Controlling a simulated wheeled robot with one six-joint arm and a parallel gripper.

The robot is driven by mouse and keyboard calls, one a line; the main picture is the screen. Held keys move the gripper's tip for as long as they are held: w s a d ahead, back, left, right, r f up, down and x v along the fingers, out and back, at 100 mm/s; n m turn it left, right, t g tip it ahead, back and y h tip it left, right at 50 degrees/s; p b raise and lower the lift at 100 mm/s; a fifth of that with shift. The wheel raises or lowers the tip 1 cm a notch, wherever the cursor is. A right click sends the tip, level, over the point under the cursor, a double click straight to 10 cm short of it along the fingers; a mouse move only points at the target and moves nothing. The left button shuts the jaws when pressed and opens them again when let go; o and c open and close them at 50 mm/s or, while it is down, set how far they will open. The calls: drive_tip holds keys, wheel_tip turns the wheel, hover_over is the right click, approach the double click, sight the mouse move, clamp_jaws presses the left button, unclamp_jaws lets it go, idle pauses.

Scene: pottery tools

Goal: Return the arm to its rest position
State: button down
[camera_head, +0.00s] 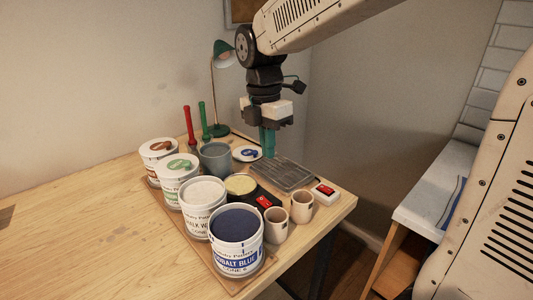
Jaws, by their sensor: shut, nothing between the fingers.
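My gripper (267,141) hangs from my arm above the back right part of the wooden table (70,215). Its teal fingers point down and are together, with nothing between them. It appears above or just behind the grey tray (283,174); the exact height is hard to tell. My arm reaches in from the top right of the picture.
Tubs crowd the table's right half, including a cobalt blue one (236,241) and a white one (203,206). Two small cups (301,207) stand near the right edge. A green lamp (221,54) and two upright tools (190,124) stand behind.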

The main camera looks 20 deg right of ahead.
idle(0.4)
drive_tip(key=s+d+m+t, duration=0.1)
drive_tip(key=s+d+m, duration=0.1)
drive_tip(key=s+m, duration=0.9)
drive_tip(key=s+d+f+m+t, duration=0.1)
drive_tip(key=s+d+m, duration=0.2)
drive_tip(key=s+m, duration=0.8)
